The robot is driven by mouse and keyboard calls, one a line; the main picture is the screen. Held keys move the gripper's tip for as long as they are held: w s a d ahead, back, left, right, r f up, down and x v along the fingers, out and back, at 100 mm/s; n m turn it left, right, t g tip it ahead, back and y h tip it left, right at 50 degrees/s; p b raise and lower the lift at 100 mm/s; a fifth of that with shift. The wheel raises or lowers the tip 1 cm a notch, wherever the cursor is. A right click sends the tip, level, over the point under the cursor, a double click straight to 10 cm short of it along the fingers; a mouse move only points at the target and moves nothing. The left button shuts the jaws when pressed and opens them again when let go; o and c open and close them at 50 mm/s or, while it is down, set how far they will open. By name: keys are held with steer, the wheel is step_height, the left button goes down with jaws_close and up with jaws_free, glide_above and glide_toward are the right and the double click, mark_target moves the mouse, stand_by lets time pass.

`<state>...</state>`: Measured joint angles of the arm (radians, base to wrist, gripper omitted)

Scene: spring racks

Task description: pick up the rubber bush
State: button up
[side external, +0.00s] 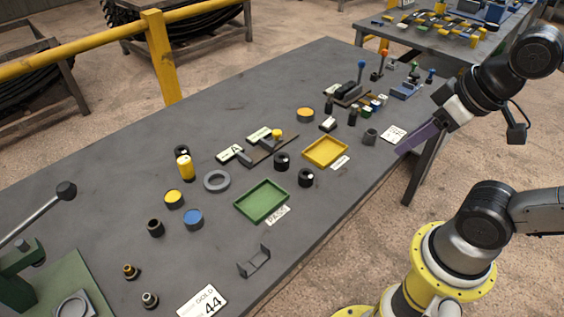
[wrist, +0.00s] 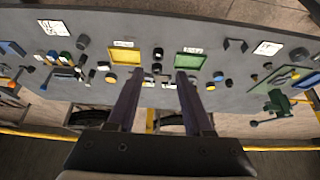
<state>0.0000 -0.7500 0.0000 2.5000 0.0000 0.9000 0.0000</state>
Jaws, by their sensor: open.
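Several short black cylinders that could be the rubber bush stand on the grey table; I cannot tell which one it is. Two are between the trays, one black cylinder (side external: 281,161) and another (side external: 306,177) nearer the table edge. A dark hollow cylinder (side external: 155,228) stands left of the blue-topped tin, and a grey one (side external: 370,136) stands right of the yellow tray. My gripper (side external: 403,151) is open and empty, beyond the table's right edge and apart from everything. In the wrist view, its purple fingers (wrist: 160,76) frame the middle of the table, with black cylinders (wrist: 157,54) beyond them.
A yellow tray (side external: 344,149) and a green tray (side external: 242,212) lie near the edge. A grey ring (side external: 217,181), tins (side external: 193,217), labelled blocks and a grey bracket (side external: 254,262) surround them. A lever press (side external: 22,270) is far left. The table's back left is clear.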

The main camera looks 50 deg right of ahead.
steer(key=o, duration=0.6)
steer(key=w+r+n, duration=0.4)
steer(key=n, duration=0.3)
steer(key=n+g, duration=0.6)
steer(key=n, duration=0.5)
glide_above(282, 158)
steer(key=f, duration=1.6)
steer(key=s+f, duration=0.1)
steer(key=f, duration=0.7)
steer(key=shift+w+a+f, duration=0.1)
steer(key=shift+a+f, duration=0.1)
steer(key=shift+f, duration=1.3)
steer(key=shift+w+a+f, duration=0.1)
steer(key=shift+a+f, duration=0.1)
steer(key=shift+f, duration=1.25)
